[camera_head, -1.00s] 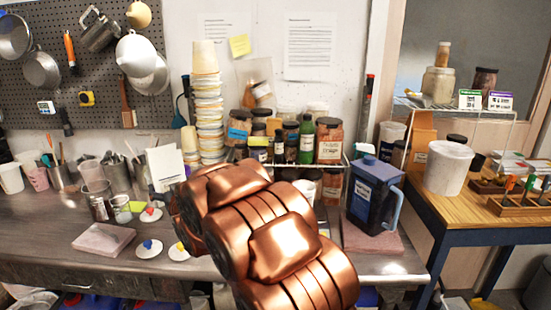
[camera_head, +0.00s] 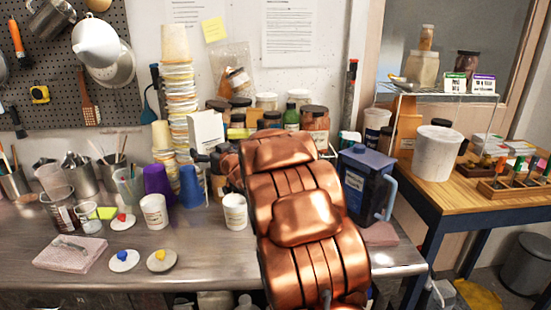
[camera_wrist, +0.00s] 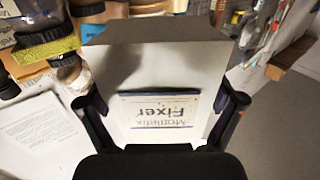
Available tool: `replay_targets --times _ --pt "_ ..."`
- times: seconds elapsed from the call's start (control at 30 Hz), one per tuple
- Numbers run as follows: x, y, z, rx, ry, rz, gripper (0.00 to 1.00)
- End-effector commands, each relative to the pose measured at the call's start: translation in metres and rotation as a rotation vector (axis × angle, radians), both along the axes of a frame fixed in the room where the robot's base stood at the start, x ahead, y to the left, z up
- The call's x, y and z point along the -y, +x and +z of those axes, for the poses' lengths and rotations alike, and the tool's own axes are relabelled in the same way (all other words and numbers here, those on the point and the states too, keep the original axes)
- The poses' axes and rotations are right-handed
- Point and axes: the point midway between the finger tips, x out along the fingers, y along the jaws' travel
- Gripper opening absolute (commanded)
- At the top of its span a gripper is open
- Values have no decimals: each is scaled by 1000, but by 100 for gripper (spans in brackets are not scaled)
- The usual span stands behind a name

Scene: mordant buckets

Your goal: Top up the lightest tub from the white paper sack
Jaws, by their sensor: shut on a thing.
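My gripper (camera_head: 203,158) is shut on the white paper sack (camera_head: 206,130), which is upright above the bench in front of the shelf of jars. In the wrist view the sack (camera_wrist: 165,70) fills the middle between my two fingers, its label reading "Fixer" upside down. Its contents are not visible. Two small white labelled tubs stand on the bench: a left tub (camera_head: 154,212) and a right tub (camera_head: 235,212) beside my copper arm. A purple tub (camera_head: 157,182) and a blue tub (camera_head: 190,187) stand behind them. I cannot tell how full any tub is.
A tall stack of cups (camera_head: 177,95) stands just left of the sack. Lids with coloured knobs, including a yellow-knobbed lid (camera_head: 161,261), lie at the front left near a pinkish slab (camera_head: 70,252). A dark blue jug (camera_head: 366,185) stands right of my arm. The front middle bench is clear.

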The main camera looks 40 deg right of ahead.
Motion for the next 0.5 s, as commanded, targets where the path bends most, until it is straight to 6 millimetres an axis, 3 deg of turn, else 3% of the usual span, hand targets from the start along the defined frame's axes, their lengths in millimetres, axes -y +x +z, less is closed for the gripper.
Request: replay_targets --times 0.03,0.2,0.5 --pt "21 -8 -3 1 -2 -11 44" --pt "72 -35 -8 -1 -2 -22 44" --pt "146 -89 -21 1 -2 -39 44"
